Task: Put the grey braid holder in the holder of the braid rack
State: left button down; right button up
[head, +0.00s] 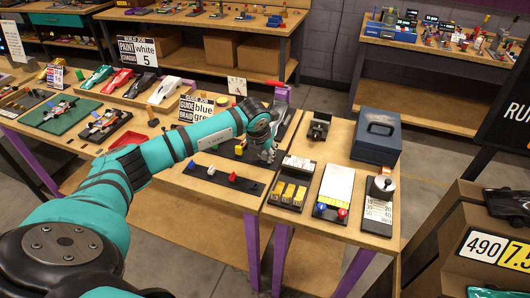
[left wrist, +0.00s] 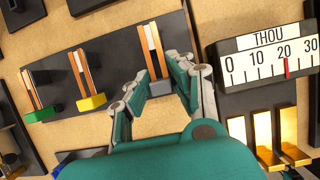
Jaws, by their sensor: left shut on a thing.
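The grey braid holder (left wrist: 160,88) has a small grey block and copper and pale braid strips. It shows in the left wrist view between the fingers of my left gripper (left wrist: 157,82), which is shut on it. It is over the right part of a black board (left wrist: 118,55), which may be the braid rack. I cannot tell whether it touches the board. A yellow braid holder (left wrist: 92,102) and a green one (left wrist: 40,115) stand on the board to its left. In the head view my left gripper (head: 264,153) hides the holder. My right gripper is not in view.
A THOU gauge (left wrist: 268,58) stands close to the right of my gripper. Gold pieces (head: 290,193) are in front of it. A black strip with coloured pegs (head: 232,178) lies nearer. A blue box (head: 376,136) stands at the right.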

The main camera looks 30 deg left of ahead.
pick_arm(q)
jog(key=shift+f, duration=0.2)
jog(key=c, duration=1.1)
grip_release()
jog(key=shift+r, duration=0.1)
jog(key=v, duration=1.2)
jog(key=shift+s, duration=0.1)
